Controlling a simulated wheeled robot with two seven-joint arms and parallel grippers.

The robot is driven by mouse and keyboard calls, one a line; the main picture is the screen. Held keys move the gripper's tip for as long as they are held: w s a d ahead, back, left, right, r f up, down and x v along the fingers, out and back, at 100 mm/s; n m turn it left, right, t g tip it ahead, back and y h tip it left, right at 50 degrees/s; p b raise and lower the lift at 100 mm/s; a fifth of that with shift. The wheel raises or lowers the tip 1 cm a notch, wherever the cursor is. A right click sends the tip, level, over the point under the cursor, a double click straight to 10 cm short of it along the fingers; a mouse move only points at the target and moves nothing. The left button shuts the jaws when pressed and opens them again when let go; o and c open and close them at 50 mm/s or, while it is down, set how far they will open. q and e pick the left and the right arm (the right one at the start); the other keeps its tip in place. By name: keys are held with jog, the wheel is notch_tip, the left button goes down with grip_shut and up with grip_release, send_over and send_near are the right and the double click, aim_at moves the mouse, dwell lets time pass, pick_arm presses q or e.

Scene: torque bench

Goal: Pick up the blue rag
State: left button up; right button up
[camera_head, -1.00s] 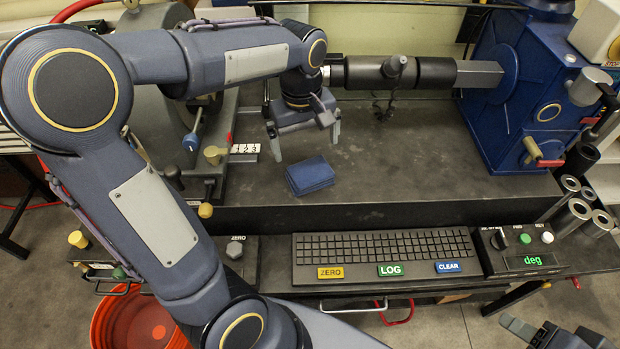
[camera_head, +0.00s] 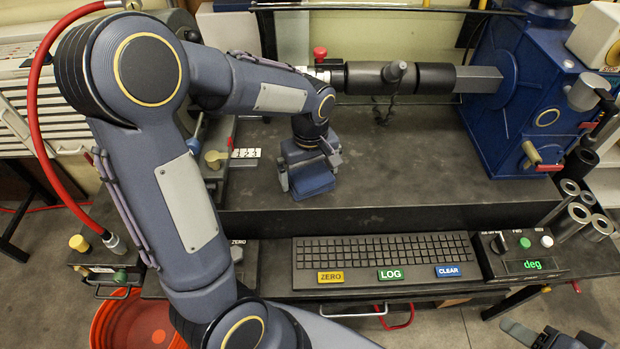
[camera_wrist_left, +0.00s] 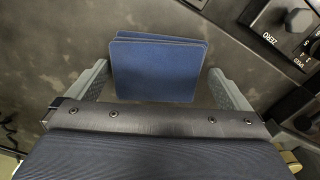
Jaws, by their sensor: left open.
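The blue rag (camera_head: 314,187) is a folded square lying on the dark bench top. My left gripper (camera_head: 309,174) is right above it in the head view and hides part of it. In the left wrist view the rag (camera_wrist_left: 158,70) lies between the two fingers of my open left gripper (camera_wrist_left: 160,88), with a gap on each side. Its folded layers show at its upper edge. My right gripper (camera_head: 540,335) shows partly at the bottom right corner, away from the rag; its jaw state is unclear.
A keyboard panel (camera_head: 385,257) with ZERO, LOG and CLEAR buttons runs along the bench front. A black shaft (camera_head: 400,78) leads to a blue machine (camera_head: 525,90) at right. An orange bucket (camera_head: 135,325) stands on the floor. The bench right of the rag is clear.

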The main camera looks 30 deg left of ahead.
aim_at(310, 177)
pick_arm(q)
jog(key=shift+c, duration=0.4)
jog(key=c, duration=0.7)
jog(key=shift+r, duration=0.15)
jog(key=shift+r+p, duration=0.25)
jog(key=shift+p, duration=0.05)
notch_tip(310, 177, up, 4)
jog(key=p, duration=0.3)
jog(key=shift+s+f, duration=0.1)
jog(key=shift+f, duration=0.15)
jog(key=s+d+r+p, duration=0.2)
jog(key=s+r, duration=0.1)
jog(key=s, duration=0.1)
jog(key=s+d+r+p, duration=0.2)
jog(key=s+d+r, duration=0.1)
jog(key=s, duration=0.1)
jog(key=s+d+r+p, duration=0.2)
jog(key=s, duration=0.1)
jog(key=shift+s+d+r, duration=0.15)
jog(key=shift+s+r, duration=0.25)
